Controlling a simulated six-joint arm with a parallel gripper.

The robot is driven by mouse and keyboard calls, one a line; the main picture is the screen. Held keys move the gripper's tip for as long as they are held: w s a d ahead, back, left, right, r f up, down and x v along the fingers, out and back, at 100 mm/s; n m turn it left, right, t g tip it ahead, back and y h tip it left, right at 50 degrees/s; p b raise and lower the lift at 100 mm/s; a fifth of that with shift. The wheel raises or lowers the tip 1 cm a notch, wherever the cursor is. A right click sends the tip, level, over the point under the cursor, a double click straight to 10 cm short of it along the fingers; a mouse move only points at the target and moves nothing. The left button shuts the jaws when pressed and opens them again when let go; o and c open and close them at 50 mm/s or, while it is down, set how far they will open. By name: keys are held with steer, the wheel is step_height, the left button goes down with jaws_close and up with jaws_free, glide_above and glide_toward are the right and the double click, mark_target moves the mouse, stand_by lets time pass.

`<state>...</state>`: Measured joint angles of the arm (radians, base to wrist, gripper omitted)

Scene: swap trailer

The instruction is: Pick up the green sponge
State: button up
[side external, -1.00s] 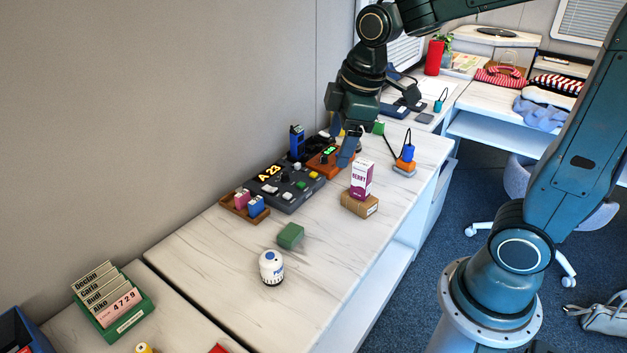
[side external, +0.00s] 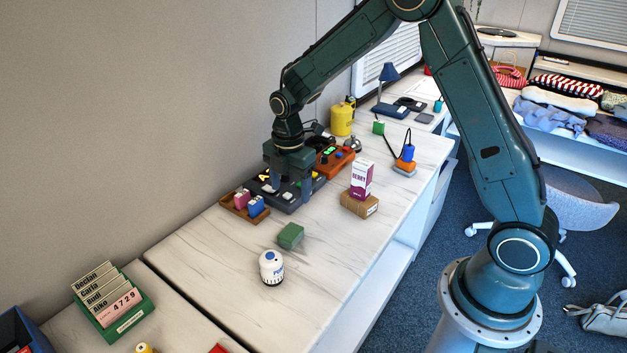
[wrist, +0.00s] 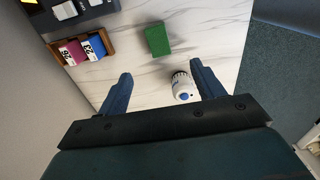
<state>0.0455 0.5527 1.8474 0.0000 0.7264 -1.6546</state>
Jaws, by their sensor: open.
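The green sponge (side external: 290,236) is a small block lying on the white marbled counter, between the white jar and the dark device. In the wrist view the sponge (wrist: 158,40) lies beyond my fingertips, near the middle between them. My gripper (side external: 291,196) is above the counter, in front of the dark device, behind and above the sponge. In the wrist view my gripper (wrist: 160,78) has its fingers spread wide with nothing held between them.
A wooden tray (side external: 233,211) with pink and blue blocks is at left. A cardboard box (side external: 360,205) carries a berry carton (side external: 361,180). Counter right of the sponge is clear.

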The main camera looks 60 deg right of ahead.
steer(key=shift+w+f+n, duration=0.25)
steer(key=shift+f+n, duration=0.05)
steer(key=shift+f, duration=0.45)
glide_above(291, 231)
steer(key=shift+f, duration=4.25)
steer(key=shift+a+f, duration=0.1)
steer(key=shift+f, duration=2.5)
steer(key=c, duration=1)
